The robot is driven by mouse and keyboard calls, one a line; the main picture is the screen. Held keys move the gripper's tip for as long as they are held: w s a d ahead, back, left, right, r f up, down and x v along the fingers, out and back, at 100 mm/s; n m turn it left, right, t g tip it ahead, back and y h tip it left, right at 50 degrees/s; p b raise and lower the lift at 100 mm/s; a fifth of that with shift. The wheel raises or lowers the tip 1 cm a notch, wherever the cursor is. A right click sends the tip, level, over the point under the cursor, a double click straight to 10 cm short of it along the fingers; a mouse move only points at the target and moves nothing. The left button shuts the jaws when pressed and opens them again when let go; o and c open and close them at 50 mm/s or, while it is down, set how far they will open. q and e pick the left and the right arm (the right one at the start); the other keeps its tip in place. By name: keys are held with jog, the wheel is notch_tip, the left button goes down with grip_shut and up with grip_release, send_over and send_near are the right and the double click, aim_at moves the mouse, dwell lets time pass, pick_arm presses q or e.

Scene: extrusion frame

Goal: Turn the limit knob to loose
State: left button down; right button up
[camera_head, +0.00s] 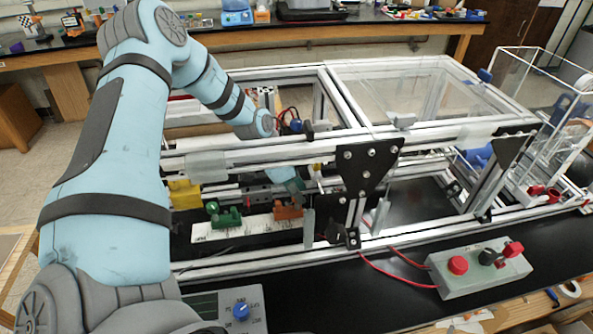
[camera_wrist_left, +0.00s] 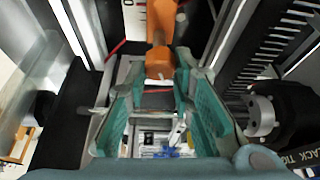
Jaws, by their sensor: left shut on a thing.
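My left gripper (camera_head: 284,180) reaches down inside the frame, away from that knob. In the left wrist view its teal fingers (camera_wrist_left: 158,78) close at their tips on an orange block (camera_wrist_left: 158,63). The orange block (camera_head: 289,211) stands at a white scale strip (camera_head: 250,230) in the head view. A black round fitting (camera_wrist_left: 265,116) beside a partly cut-off printed label shows at the right of the wrist view. My right gripper is out of view.
Metal extrusion bars (camera_head: 270,150) enclose my left gripper. A green block (camera_head: 228,217) stands left of the orange one. A grey control box (camera_head: 480,268) with red knobs and red cables lies front right. The black bench (camera_head: 335,295) is clear between the panel and box.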

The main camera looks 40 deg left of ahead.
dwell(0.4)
pick_arm(q)
jog(key=c, duration=1.4)
grip_release()
jog(key=shift+r, duration=0.1)
notch_tip(320, 180, up, 10)
